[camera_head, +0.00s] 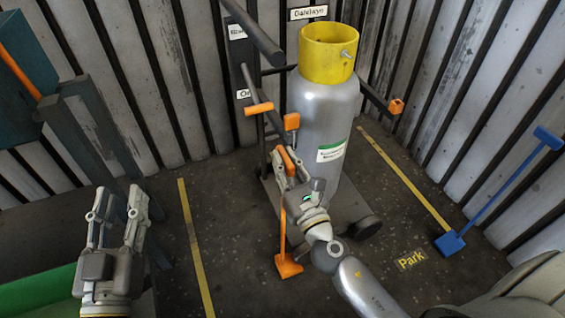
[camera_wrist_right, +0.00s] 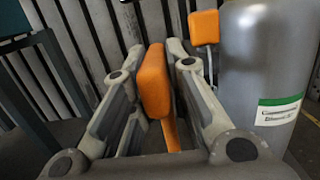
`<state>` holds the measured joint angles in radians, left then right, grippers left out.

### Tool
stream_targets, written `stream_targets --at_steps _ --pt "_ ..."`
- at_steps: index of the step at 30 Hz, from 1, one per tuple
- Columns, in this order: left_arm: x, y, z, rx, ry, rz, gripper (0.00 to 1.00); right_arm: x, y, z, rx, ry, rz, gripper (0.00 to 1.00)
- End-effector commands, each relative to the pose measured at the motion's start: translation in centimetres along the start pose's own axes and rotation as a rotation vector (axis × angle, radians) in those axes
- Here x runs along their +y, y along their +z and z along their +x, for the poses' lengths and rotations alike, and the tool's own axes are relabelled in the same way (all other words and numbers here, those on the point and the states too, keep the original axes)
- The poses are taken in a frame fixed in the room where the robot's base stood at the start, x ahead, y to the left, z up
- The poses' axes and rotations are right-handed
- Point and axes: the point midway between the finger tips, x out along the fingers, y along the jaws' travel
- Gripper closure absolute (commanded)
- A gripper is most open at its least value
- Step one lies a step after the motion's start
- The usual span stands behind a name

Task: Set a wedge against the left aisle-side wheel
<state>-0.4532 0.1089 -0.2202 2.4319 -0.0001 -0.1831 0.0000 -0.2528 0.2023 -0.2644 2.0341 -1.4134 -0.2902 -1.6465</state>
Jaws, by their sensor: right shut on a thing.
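An orange wedge (camera_head: 288,266) on a long upright handle is on or just above the floor, by the front left of the cylinder cart. My right gripper (camera_head: 287,168) is shut on the wedge's orange handle grip (camera_wrist_right: 155,82), which sits between its fingers in the right wrist view. The cart (camera_head: 335,212) carries a tall grey gas cylinder (camera_head: 322,110) with a yellow collar. A dark wheel (camera_head: 362,227) shows at its front right. The left aisle-side wheel is hidden behind my right gripper and arm. My left gripper (camera_head: 124,208) is open and empty at the left.
A blue wedge (camera_head: 450,243) with a long handle leans against the right wall. Yellow lines (camera_head: 195,250) and a "Park" marking (camera_head: 411,260) are on the dark floor. Orange grips (camera_head: 396,106) stick out around the cart. A teal frame (camera_head: 100,130) stands left.

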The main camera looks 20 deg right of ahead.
Motion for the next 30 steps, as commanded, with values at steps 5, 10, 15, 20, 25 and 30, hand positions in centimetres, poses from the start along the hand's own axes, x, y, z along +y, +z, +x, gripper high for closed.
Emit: stream_targets --at_steps 5,10,15,20,25,30 --pt "0.06 -0.39 0.05 0.018 0.001 -0.001 0.63 -0.27 0.17 0.06 -0.005 -0.003 -0.015 1.00" --pt "0.08 -0.43 0.06 0.019 0.002 -0.001 0.63 -0.28 0.18 0.06 -0.005 -0.003 -0.016 1.00" --pt "0.09 -0.44 0.07 0.018 0.002 -0.001 0.63 -0.26 0.16 0.06 -0.005 -0.002 -0.013 0.70" --pt "0.10 -0.56 0.06 0.020 0.002 -0.001 0.63 -0.21 0.08 0.04 -0.003 -0.002 -0.009 0.59" --pt "0.10 -0.65 0.08 0.022 0.002 -0.001 0.63 -0.17 -0.17 -0.03 0.002 -0.001 -0.006 0.59" --pt "0.12 -0.64 0.13 0.022 0.003 -0.002 0.63 -0.15 -0.21 -0.51 0.003 -0.001 -0.004 0.59"
